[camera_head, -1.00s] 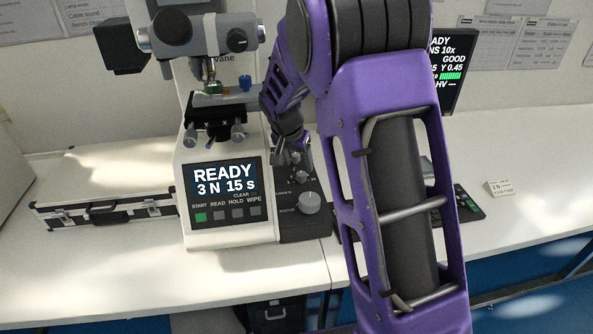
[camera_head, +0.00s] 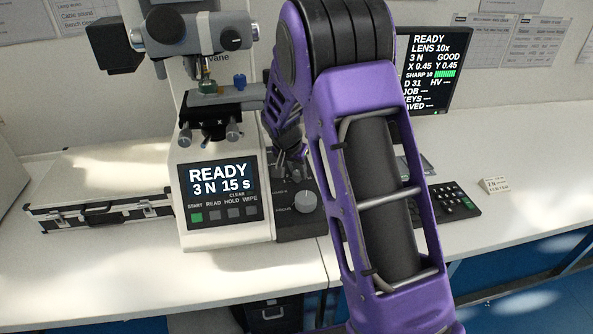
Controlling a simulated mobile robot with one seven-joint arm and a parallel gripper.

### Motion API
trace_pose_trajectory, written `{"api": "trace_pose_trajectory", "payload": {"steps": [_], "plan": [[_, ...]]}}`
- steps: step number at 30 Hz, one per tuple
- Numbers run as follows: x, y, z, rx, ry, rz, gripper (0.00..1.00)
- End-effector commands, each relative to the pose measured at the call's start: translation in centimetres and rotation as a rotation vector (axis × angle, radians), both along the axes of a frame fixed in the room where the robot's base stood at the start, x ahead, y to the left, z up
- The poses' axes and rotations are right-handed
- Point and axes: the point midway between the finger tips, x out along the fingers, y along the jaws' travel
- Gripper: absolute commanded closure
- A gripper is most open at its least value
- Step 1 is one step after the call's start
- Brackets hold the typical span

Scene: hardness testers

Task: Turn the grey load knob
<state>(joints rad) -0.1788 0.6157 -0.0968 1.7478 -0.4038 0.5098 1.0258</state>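The hardness tester (camera_head: 222,222) stands on the white bench, its screen (camera_head: 218,179) reading READY, 3 N, 15 s. On the dark panel at its right side, a large light-grey knob (camera_head: 305,202) is in plain view beside a label too small to read surely. My gripper (camera_head: 290,172) points down over the upper part of that panel, above and left of the large knob. The smaller knobs there are mostly hidden by it, so I cannot tell which is the load knob or whether the fingers touch one. The finger opening is too small and dark to judge.
My purple arm covers the middle right. Behind it stand a monitor (camera_head: 428,70) and a black keypad (camera_head: 455,203). A small card (camera_head: 495,186) lies to the right. A silver-edged case (camera_head: 98,195) lies left of the tester. The bench's right part is mostly clear.

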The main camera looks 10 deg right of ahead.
Motion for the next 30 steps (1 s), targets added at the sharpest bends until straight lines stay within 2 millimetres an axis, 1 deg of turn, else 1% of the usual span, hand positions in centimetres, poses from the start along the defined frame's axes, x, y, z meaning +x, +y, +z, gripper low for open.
{"api": "trace_pose_trajectory", "payload": {"steps": [1,2,3,11,17,30], "plan": [[-0.01,0.00,0.02,0.000,0.000,0.000,0.92],[0.00,0.00,0.01,0.000,0.000,0.000,0.97],[-0.01,0.00,0.02,0.000,0.000,0.000,1.00],[-0.01,-0.02,0.02,0.001,0.000,0.009,1.00],[-0.03,-0.12,0.03,0.001,-0.001,0.072,1.00],[-0.13,-0.41,0.24,0.003,-0.001,0.401,1.00]]}}
